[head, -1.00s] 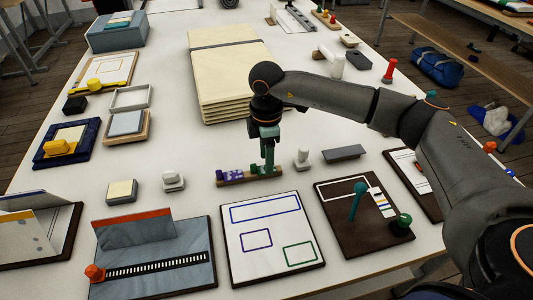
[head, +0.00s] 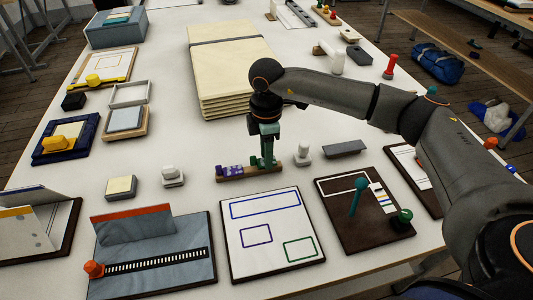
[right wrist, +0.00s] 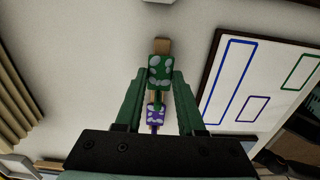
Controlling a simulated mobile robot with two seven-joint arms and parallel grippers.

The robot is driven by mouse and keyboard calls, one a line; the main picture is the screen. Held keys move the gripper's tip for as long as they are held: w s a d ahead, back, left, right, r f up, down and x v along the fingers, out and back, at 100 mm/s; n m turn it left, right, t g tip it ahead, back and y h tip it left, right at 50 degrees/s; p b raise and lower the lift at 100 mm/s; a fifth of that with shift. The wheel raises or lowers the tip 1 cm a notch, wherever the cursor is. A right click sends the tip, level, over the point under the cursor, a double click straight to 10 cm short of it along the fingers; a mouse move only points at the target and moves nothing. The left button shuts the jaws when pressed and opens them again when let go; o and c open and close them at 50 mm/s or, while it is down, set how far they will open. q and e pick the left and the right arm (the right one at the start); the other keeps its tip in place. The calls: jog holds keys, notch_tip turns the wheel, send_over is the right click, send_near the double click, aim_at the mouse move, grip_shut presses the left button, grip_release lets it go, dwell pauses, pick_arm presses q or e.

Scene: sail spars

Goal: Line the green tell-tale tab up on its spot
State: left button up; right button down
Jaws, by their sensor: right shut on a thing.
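The green tab (right wrist: 160,72), with pale spots, is between the fingers of my right gripper (right wrist: 158,80) in the right wrist view. My right gripper (head: 266,160) is shut on it over the small wooden rack (head: 250,174) in the head view. I cannot tell whether the tab still touches the rack. A purple tab (head: 231,171) with pale marks sits at the rack's left; it also shows in the right wrist view (right wrist: 156,114). A green outline (head: 300,250) lies at the lower right of the white board (head: 276,270). My left gripper is not in view.
A white-knobbed piece (head: 303,153) stands close right of the rack. A dark board (head: 365,235) with a teal peg lies right. Folded cream cloth (head: 232,70) lies behind.

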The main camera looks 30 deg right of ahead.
jog(key=shift+r+p, duration=1.35)
jog(key=shift+r, duration=0.65)
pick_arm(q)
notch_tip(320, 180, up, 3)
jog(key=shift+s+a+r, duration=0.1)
pick_arm(e)
jog(key=shift+s, duration=0.1)
